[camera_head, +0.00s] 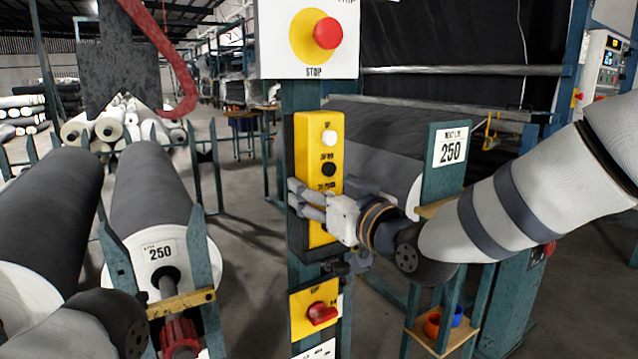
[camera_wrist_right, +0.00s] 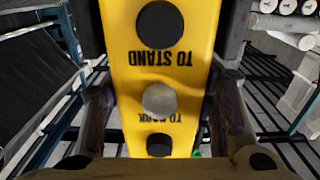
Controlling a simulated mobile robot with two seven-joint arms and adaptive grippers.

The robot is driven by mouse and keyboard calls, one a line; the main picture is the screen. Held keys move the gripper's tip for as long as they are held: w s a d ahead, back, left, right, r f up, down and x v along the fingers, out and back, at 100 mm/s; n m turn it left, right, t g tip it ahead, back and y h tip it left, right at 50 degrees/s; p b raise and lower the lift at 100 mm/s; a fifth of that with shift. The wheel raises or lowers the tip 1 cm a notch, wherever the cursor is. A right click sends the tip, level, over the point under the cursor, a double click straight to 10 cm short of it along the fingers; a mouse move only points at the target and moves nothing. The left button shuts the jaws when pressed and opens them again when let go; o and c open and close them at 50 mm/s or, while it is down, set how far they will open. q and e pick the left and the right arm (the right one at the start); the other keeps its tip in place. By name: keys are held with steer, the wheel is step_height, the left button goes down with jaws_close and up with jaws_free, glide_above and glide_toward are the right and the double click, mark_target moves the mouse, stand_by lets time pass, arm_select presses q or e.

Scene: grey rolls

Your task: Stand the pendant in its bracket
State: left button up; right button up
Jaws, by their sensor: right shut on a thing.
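The pendant (camera_head: 318,150) is a tall yellow box with white and black buttons. It is upright in front of the teal post (camera_head: 302,100). My right gripper (camera_head: 302,201) reaches in from the right and is shut on the pendant's lower half. In the right wrist view the pendant (camera_wrist_right: 160,60) appears upside down between the two fingers of my right gripper (camera_wrist_right: 160,115). A dark bracket (camera_head: 297,238) shows behind and beside the pendant's lower end. I cannot tell whether the pendant is seated in it. My left arm shows at bottom left, its gripper out of frame.
A stop box with a red button (camera_head: 328,33) is above the pendant, and a yellow plate with a red switch (camera_head: 322,314) below. Grey rolls (camera_head: 150,195) rest in stands at left.

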steer(key=shift+r, duration=0.1)
steer(key=o, duration=1.8)
steer(key=v, duration=1.2)
